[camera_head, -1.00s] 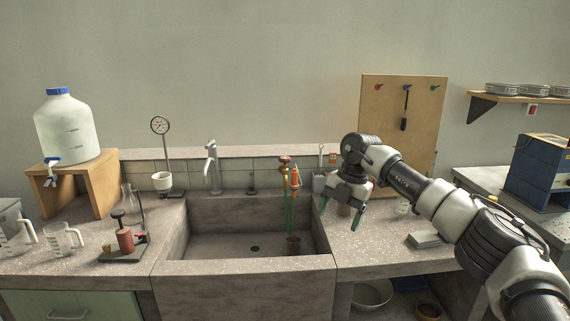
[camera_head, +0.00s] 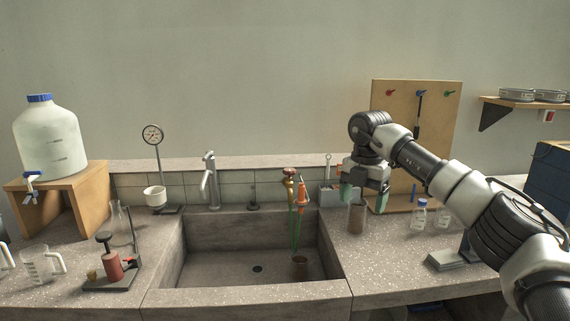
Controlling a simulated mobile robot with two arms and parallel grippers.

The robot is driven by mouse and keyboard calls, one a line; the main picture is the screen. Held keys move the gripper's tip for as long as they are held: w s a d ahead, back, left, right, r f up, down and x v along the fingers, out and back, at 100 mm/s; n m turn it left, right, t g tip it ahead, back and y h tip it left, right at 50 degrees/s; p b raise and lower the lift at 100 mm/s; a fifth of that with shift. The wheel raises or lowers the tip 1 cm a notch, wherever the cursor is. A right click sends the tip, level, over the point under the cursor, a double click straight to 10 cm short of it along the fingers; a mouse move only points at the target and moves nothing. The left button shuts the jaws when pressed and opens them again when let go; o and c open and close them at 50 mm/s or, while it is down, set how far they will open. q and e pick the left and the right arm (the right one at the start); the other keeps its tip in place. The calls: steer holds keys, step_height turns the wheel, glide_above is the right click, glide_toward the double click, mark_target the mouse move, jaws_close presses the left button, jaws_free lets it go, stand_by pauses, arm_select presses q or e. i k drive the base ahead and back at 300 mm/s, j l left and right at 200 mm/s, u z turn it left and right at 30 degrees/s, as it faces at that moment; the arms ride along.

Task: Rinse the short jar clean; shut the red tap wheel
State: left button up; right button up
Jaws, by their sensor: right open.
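A short brownish jar (camera_head: 300,267) stands upright in the sink (camera_head: 215,262), at its right side. The tap with the red wheel (camera_head: 289,171) rises behind the sink's right part. An orange piece and thin green lines hang from the tap down to the jar; whether water runs there I cannot tell. A taller brownish jar (camera_head: 357,218) stands on the counter right of the sink. My right gripper (camera_head: 364,198) is open and empty, pointing down over this taller jar, its green-tipped fingers on either side of the jar's top. Contact cannot be told. My left gripper is out of view.
A grey faucet (camera_head: 209,180) stands behind the sink. A grey caddy (camera_head: 335,196) is behind my right gripper. A stand with a red cylinder (camera_head: 113,267) and a measuring jug (camera_head: 41,265) are at left.

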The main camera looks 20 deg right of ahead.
mark_target(289, 171)
steer(key=i, duration=1.65)
